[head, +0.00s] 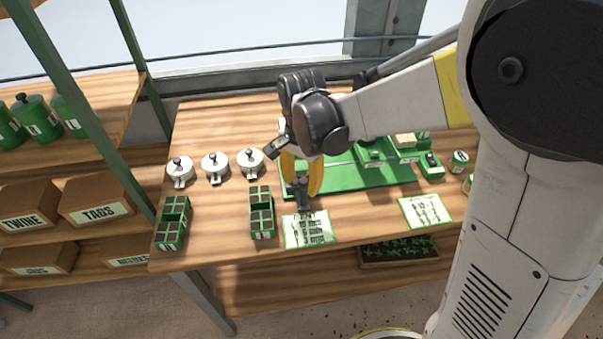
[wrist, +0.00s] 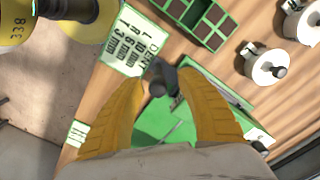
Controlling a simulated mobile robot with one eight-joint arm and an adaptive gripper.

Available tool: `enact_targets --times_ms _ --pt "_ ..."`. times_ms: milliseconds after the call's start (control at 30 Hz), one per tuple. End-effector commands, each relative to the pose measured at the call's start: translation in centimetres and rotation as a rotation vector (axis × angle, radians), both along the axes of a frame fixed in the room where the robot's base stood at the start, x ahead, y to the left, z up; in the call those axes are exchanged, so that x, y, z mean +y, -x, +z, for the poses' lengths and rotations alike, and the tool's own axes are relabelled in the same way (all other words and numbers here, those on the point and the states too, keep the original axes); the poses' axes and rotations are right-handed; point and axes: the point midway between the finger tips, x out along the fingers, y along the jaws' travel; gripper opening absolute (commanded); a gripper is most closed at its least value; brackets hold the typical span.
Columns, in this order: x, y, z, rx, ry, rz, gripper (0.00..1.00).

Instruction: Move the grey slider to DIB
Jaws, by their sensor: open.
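The green tray seeder (head: 370,178) lies on the wooden table, partly hidden behind my arm. A dark grey upright knob (wrist: 158,85), which looks like the grey slider, stands at the seeder's near left end. The knob also shows in the head view (head: 303,196), just below my fingers. My gripper (wrist: 161,78) points down with its two yellow fingers apart. The knob appears between the fingertips in the wrist view, with gaps on both sides; I cannot tell whether it touches either. I cannot read a DIB mark in either view.
A depth card (head: 308,229) lies in front of the knob, and another card (head: 425,210) is to the right. Green cell trays (head: 262,222) (head: 172,232) and several white lidded pots (head: 215,164) stand left.

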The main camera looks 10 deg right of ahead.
Motion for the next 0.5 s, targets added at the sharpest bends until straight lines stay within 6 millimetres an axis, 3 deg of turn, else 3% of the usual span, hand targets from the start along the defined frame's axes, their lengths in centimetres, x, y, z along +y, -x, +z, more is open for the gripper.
enact_targets --times_ms 500 --pt "0.0 0.1 9.9 -0.001 -0.001 0.001 0.44"
